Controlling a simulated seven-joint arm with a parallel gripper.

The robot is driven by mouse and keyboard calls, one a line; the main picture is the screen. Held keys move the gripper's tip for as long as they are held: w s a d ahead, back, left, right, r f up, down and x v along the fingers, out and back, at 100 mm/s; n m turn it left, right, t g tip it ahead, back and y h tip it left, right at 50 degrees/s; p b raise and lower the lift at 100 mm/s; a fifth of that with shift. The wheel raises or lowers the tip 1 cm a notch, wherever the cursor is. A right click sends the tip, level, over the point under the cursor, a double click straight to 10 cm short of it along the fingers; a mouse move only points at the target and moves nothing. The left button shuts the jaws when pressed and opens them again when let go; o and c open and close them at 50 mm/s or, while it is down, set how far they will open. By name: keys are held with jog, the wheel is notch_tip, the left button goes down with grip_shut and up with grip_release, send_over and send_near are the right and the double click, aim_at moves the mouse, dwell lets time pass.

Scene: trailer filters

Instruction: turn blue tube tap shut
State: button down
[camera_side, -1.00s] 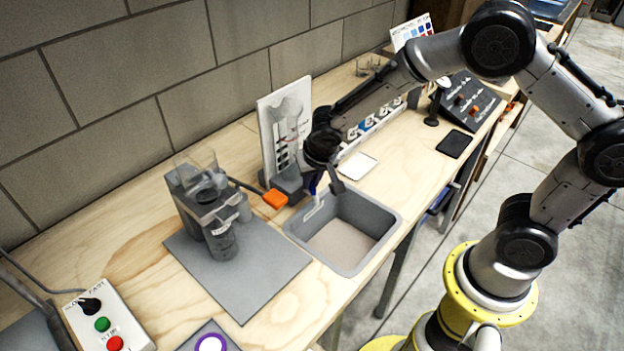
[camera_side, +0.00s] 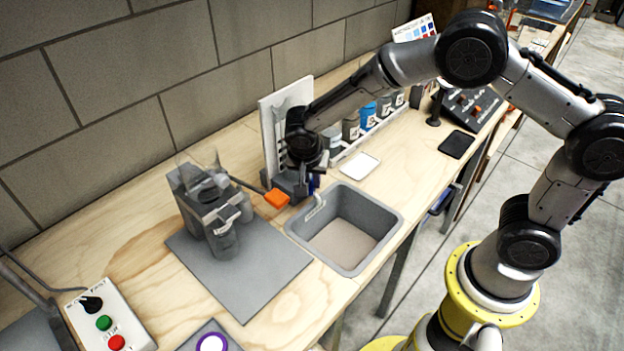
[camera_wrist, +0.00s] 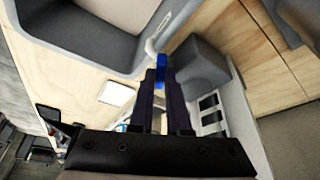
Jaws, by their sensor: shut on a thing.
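The blue tap (camera_wrist: 161,68) shows in the wrist view between the tips of my gripper (camera_wrist: 158,78), which is shut on it. In the side view a little blue (camera_side: 316,182) shows below my gripper (camera_side: 309,181). The tap sits by the grey block (camera_wrist: 203,62) behind the sink. A pale spout (camera_wrist: 152,46) runs from beside the tap toward the grey sink (camera_side: 385,222). In the side view my wrist hides most of the tap and block, so I cannot tell the tap's exact angle there.
A grey machine (camera_side: 215,215) with an orange-ended handle (camera_side: 277,198) stands close left of my gripper. An upright board (camera_side: 272,125) stands behind it. Several cups line a rack (camera_side: 352,142) to the right. A white pad (camera_side: 360,166) lies near the sink.

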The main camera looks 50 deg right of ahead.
jog(key=shift+r, duration=0.1)
jog(key=c, duration=0.9)
grip_release()
jog(key=v, duration=1.3)
jog(key=shift+s+a+r, duration=0.1)
jog(key=shift+a+r, duration=0.15)
jog(key=shift+r, duration=0.05)
